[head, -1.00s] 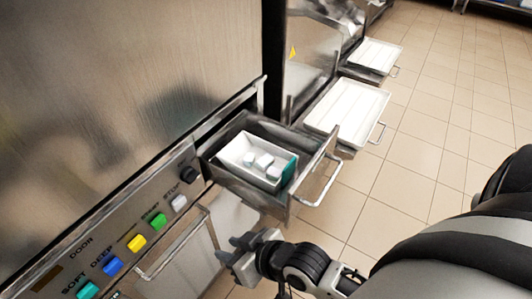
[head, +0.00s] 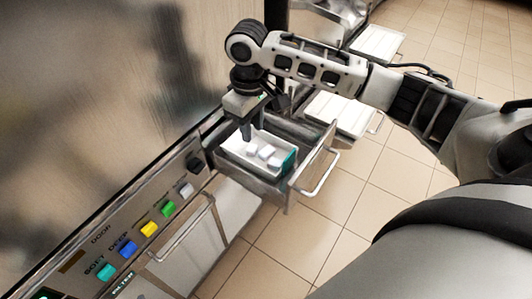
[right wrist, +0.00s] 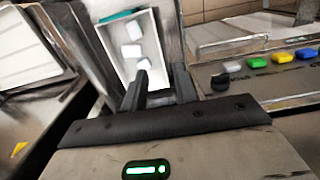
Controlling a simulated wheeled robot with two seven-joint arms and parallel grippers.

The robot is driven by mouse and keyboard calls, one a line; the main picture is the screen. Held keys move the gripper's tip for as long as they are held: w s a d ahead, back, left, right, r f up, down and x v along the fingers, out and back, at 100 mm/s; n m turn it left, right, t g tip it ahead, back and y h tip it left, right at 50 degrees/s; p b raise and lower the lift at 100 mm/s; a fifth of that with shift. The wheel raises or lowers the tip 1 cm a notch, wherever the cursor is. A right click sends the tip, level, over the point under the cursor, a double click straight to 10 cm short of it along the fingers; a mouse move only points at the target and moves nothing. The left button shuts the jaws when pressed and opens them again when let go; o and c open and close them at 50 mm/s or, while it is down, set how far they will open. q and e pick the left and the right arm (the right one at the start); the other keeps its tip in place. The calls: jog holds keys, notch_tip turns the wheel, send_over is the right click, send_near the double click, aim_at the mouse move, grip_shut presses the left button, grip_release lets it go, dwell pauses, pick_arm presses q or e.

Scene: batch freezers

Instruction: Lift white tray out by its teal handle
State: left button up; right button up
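The white tray (head: 272,142) sits inside an open metal drawer (head: 310,160), with several small pale blocks (head: 266,153) in it. Its teal handle (head: 289,161) is on the tray's end nearest the drawer front. In the right wrist view the tray (right wrist: 150,42) and its teal handle (right wrist: 119,16) lie beyond my fingers. My right gripper (head: 247,133) is over the tray's inner end, away from the teal handle. In the right wrist view its fingers (right wrist: 160,86) are apart with no object held; contact with the tray cannot be told. My left gripper is out of view.
The freezer front with coloured buttons (head: 149,229) stands left of the drawer. The drawer's bar handle (head: 322,175) sticks out to the right. Other open drawers with white trays (head: 378,42) are farther back. The tiled floor (head: 340,230) at right is clear.

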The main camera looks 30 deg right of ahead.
notch_tip(320, 180, down, 9)
jog(key=shift+r, duration=0.1)
jog(key=shift+d+f, duration=0.2)
jog(key=shift+f, duration=2.5)
grip_shut()
